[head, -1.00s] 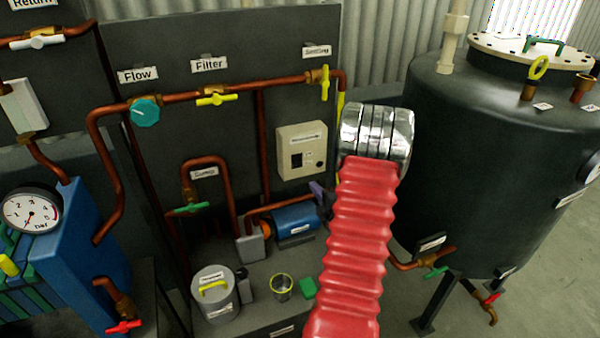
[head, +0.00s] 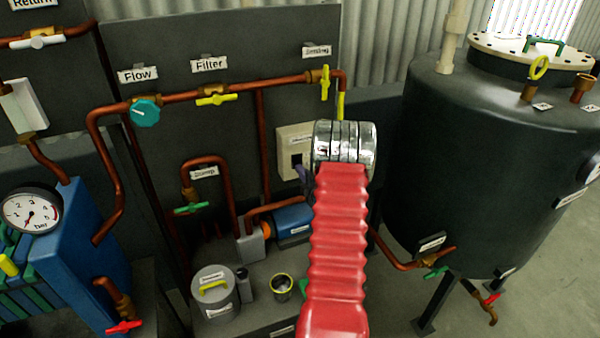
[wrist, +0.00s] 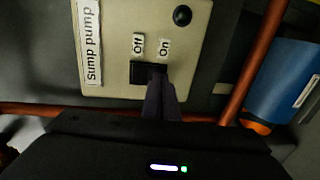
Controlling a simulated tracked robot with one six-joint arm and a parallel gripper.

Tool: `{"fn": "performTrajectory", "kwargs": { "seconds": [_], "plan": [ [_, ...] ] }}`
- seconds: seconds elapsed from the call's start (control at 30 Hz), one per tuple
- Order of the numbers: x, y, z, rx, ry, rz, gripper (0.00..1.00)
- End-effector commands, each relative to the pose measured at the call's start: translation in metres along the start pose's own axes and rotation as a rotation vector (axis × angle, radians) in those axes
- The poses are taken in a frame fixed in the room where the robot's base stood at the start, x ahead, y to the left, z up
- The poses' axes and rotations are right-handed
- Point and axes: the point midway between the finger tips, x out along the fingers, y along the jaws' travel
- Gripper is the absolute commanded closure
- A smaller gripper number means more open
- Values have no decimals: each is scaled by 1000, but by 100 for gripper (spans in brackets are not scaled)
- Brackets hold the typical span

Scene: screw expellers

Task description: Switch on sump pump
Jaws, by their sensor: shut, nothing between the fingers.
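The sump pump switch box (wrist: 115,30) is a beige panel with a "sump pump" label, a round black knob, and "Off" and "On" labels. In the head view the box (head: 286,134) is partly hidden behind my arm. Its black rocker switch (wrist: 140,71) sits by the two labels in the wrist view. My gripper (wrist: 157,76) is shut and empty, with its dark fingertips at the "On" end of the rocker, covering that end. I cannot tell whether they touch it. In the head view a bit of the purplish gripper (head: 303,178) shows beside my arm.
A blue pump motor (head: 293,220) lies below the box; it also shows at the right of the wrist view (wrist: 290,80). Copper pipes (head: 262,145) run around the panel. A large dark tank (head: 490,170) stands at the right. A grey canister (head: 215,295) stands below.

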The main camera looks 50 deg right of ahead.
Motion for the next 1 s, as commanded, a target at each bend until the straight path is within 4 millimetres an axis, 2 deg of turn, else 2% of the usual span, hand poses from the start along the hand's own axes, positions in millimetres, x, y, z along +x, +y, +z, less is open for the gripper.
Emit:
{"fn": "performTrajectory", "kwargs": {
  "seconds": [0.73, 1.0],
  "plan": [
    [2, 0, -2, 0, 3, 7, 100],
    [-11, -5, -6, 1, 4, 6, 100]
  ]
}}
